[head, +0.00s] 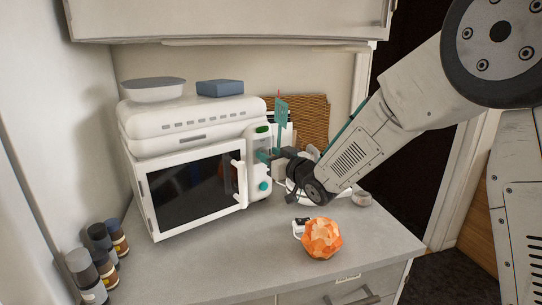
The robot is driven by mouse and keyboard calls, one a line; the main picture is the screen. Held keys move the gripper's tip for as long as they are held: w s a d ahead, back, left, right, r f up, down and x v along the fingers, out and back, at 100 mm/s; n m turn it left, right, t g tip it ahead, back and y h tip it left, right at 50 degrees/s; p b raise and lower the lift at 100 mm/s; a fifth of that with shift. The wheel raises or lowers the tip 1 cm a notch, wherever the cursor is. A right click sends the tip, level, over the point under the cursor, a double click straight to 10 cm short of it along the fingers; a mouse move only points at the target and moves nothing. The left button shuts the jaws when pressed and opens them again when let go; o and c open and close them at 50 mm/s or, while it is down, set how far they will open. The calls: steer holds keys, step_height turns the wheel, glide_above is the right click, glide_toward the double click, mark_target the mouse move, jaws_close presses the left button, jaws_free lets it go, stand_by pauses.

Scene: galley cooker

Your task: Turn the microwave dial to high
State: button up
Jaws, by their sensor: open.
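The white microwave (190,180) stands on the counter with its dark glass door shut and a white handle at the door's right edge. Its control panel (257,145) is a narrow white strip with a green display at the top. A teal dial (264,186) shows low on the panel. Another teal part higher up, by my gripper, may be a second dial or a fingertip; I cannot tell which.
A white appliance (190,121) sits on the microwave, bearing a bowl (153,90) and a blue box (220,88). An orange faceted object (322,238) lies on the counter (230,262) below my arm. Dark-capped jars (86,272) stand at left. A wicker board (310,122) leans behind.

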steer(key=c, duration=0.8)
steer(key=shift+o, duration=0.2)
steer(key=shift+m, duration=0.3)
steer(key=m, duration=0.4)
steer(key=shift+d, duration=0.1)
steer(key=m, duration=0.4)
steer(key=shift+w+d+f, duration=0.1)
steer(key=m, duration=0.5)
steer(key=shift+f, duration=0.1)
steer(key=m, duration=0.4)
steer(key=shift+m, duration=0.3)
